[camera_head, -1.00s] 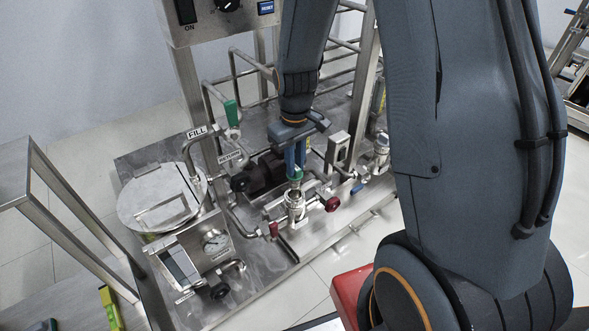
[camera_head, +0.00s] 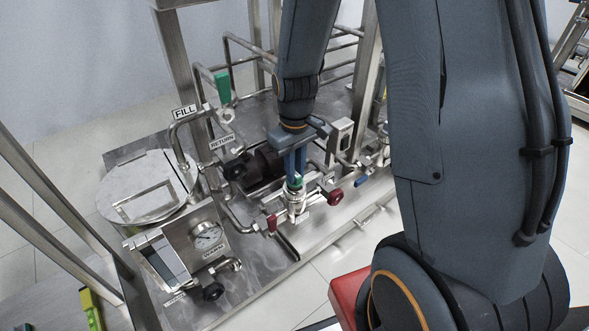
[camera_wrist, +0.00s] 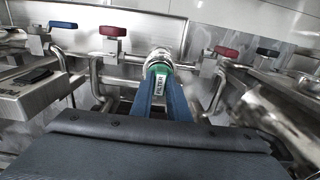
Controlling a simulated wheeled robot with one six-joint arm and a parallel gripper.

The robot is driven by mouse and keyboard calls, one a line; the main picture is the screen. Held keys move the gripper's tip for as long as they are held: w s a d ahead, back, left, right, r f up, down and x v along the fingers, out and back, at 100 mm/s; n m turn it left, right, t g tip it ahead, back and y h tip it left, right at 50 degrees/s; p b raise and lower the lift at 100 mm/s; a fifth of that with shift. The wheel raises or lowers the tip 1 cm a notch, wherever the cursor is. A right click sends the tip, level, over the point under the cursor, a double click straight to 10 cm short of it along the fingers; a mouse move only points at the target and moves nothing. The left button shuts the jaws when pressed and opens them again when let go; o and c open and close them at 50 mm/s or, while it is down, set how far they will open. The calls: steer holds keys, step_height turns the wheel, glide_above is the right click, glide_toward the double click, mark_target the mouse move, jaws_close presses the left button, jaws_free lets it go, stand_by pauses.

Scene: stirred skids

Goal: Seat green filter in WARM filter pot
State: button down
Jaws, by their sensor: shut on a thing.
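My gripper (camera_head: 294,172) points down with its blue fingers shut on the green filter (camera_head: 294,182). A steel filter pot (camera_head: 297,201) stands directly below the filter in the head view. In the wrist view, the pot's round rim (camera_wrist: 158,54) is right at the filter's far end. The filter's lower part is hidden at the pot's mouth, so I cannot tell how deep it sits.
Red-handled valves (camera_head: 335,196) and (camera_head: 271,223) flank the pot closely. A dark pump (camera_head: 262,165), pipes marked FILL (camera_head: 184,111) and RETURN (camera_head: 222,142), and a gauge box (camera_head: 207,236) stand to the left. The skid's front plate (camera_head: 330,228) is mostly clear.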

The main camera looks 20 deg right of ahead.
steer(key=shift+f, duration=0.7)
stand_by(1.0)
steer(key=c, duration=1.3)
jaws_free()
steer(key=shift+r, duration=0.15)
step_height(320, 180, up, 8)
steer(key=p, duration=0.8)
